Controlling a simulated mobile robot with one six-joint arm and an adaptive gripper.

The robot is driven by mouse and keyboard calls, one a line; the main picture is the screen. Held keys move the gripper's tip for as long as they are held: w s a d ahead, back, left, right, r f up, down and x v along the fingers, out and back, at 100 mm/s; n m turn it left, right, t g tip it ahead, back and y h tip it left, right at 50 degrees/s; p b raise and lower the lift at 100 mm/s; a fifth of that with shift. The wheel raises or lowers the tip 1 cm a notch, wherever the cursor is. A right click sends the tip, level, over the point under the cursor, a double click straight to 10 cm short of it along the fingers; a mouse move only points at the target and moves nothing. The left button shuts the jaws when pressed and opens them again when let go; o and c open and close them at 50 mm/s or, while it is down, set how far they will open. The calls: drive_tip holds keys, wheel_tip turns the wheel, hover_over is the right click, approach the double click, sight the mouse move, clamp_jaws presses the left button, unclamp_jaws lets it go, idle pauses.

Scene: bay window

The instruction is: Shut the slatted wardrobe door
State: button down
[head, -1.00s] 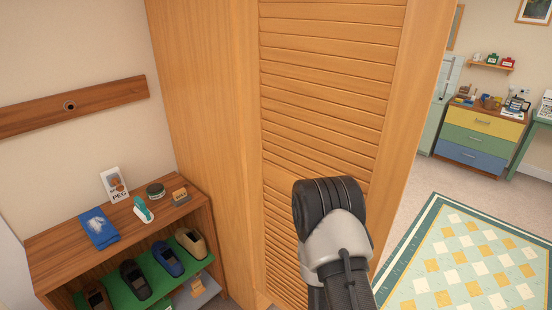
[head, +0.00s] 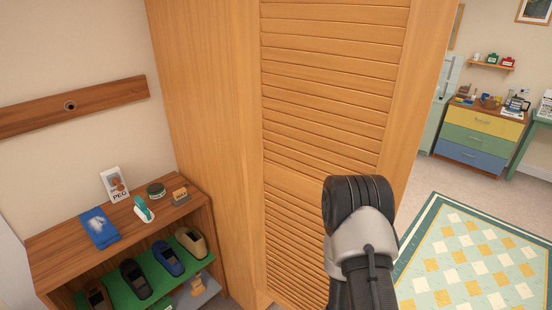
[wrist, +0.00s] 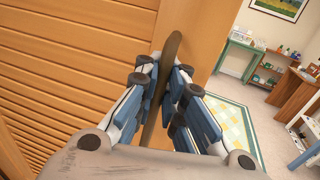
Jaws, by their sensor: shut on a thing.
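The slatted wardrobe door (head: 330,120) fills the middle of the head view, with angled wooden slats inside a plain frame. It also shows on the left of the wrist view (wrist: 75,60). A dark, upright bar handle (wrist: 173,48) stands on the door's plain right-hand frame. My gripper (wrist: 165,88) is shut on this handle, with blue-grey fingers on both sides of it. In the head view my wrist hides the gripper and the handle. I cannot tell from these views how far the door stands from its frame.
A low wooden shelf unit (head: 60,240) with shoes and small items stands left of the wardrobe's side panel (head: 200,110). Open floor and a checked rug (head: 475,260) lie to the right. A coloured drawer chest (head: 478,138) stands at the back right.

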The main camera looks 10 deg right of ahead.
drive_tip(key=shift+w+d, duration=0.25)
drive_tip(key=shift+d, duration=0.25)
drive_tip(key=shift+w+d+r+n+y+p, duration=0.2)
drive_tip(key=shift+w+p, duration=0.2)
drive_tip(key=shift+p, duration=1.25)
drive_tip(key=shift+w+d+r+n+y+p, duration=0.1)
drive_tip(key=shift+w+d+y+p, duration=0.2)
drive_tip(key=shift+p, duration=1.3)
drive_tip(key=p, duration=0.3)
drive_tip(key=shift+w+r+t, duration=0.1)
drive_tip(key=shift+w+t, duration=0.15)
drive_tip(key=shift+t, duration=0.05)
drive_tip(key=shift+d+p, duration=0.1)
drive_tip(key=shift+p, duration=2.2)
drive_tip(key=shift+s+f, duration=0.1)
drive_tip(key=shift+f, duration=0.15)
